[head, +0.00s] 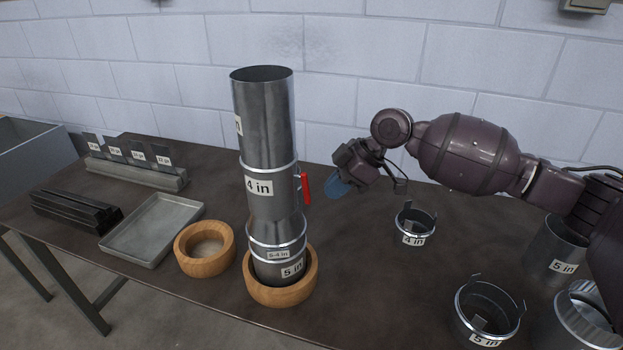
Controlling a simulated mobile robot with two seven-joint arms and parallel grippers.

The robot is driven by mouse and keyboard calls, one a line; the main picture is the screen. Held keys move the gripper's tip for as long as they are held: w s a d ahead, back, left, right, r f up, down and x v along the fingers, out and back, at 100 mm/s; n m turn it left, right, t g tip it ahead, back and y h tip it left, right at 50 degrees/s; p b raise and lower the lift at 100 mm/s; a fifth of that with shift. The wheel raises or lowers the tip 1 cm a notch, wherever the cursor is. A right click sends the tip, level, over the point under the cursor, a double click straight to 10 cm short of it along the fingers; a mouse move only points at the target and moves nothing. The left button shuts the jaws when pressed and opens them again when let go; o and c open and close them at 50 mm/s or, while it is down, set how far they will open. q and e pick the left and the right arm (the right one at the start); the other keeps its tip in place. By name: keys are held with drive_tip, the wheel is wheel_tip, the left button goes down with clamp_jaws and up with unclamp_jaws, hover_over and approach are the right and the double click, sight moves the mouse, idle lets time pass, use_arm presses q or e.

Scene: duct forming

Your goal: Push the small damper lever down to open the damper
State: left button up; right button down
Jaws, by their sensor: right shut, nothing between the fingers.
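The small damper lever (305,188) is red and sticks out from the right side of the duct stack, about level with the "4 in" label, and stands roughly upright. The duct stack (264,130) is grey metal pipe standing upright in a wooden ring (282,291). My right gripper (338,187) has bluish fingertips and is shut and empty. It is to the right of the lever, with a small gap between them in the picture. My left gripper is not in view.
An empty wooden ring (205,249) and a metal tray (152,228) lie left of the stack. Collars labelled "4 in" (415,224) and "5 in" (487,312) stand to the right. A brick wall (330,60) is behind the table.

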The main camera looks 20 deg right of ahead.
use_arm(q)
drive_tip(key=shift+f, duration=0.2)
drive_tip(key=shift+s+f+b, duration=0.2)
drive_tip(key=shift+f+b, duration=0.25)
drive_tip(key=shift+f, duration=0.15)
use_arm(e)
drive_tip(key=v, duration=1)
drive_tip(key=shift+d+r, duration=0.25)
drive_tip(key=shift+r, duration=0.05)
drive_tip(key=shift+s, duration=0.1)
